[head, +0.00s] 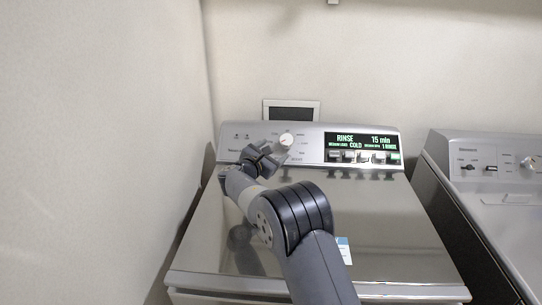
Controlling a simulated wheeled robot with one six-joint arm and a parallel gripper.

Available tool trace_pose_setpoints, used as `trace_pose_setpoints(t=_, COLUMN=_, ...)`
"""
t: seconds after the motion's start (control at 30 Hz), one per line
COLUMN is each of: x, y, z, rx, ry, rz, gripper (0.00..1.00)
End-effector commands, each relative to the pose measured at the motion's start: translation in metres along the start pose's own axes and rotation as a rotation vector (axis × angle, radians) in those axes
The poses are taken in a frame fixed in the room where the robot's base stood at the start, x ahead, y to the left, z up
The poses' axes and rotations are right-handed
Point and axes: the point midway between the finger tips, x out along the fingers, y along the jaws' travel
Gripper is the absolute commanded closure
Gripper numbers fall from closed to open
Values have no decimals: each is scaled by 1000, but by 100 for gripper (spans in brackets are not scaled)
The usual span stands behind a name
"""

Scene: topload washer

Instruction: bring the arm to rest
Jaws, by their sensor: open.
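My arm reaches up from the bottom middle of the head view over the topload washer (380,235). My gripper (268,152) is open, near the left part of the washer's control panel (313,145), just left of and below the white round knob (286,139). I cannot tell whether it touches the panel. The washer's lid is shut. Its lit display (362,142) reads RINSE, 15 min and COLD. A row of small buttons (362,156) sits below the display.
A second machine (490,185) with its own panel stands close on the right. A plain wall (100,140) runs along the left. A dark framed panel (291,112) is on the back wall above the washer. The space above the right part of the lid is clear.

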Motion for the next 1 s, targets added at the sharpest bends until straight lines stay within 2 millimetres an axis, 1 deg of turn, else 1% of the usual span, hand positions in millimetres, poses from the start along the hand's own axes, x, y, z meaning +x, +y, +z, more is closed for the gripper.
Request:
trace_pose_setpoints(t=0.03, x=-4, y=0, z=-1, rx=-1, ry=0, rz=1, gripper=30)
trace_pose_setpoints(t=0.17, x=-7, y=0, z=0, rx=0, ry=0, rz=1, gripper=30)
trace_pose_setpoints(t=0.43, x=-7, y=0, z=0, rx=0, ry=0, rz=0, gripper=30)
trace_pose_setpoints(t=0.53, x=-3, y=0, z=0, rx=0, ry=0, rz=-1, gripper=30)
trace_pose_setpoints(t=0.67, x=10, y=0, z=1, rx=1, ry=0, rz=-2, gripper=30)
trace_pose_setpoints(t=1.0, x=61, y=0, z=1, rx=1, ry=0, rz=-1, gripper=30)
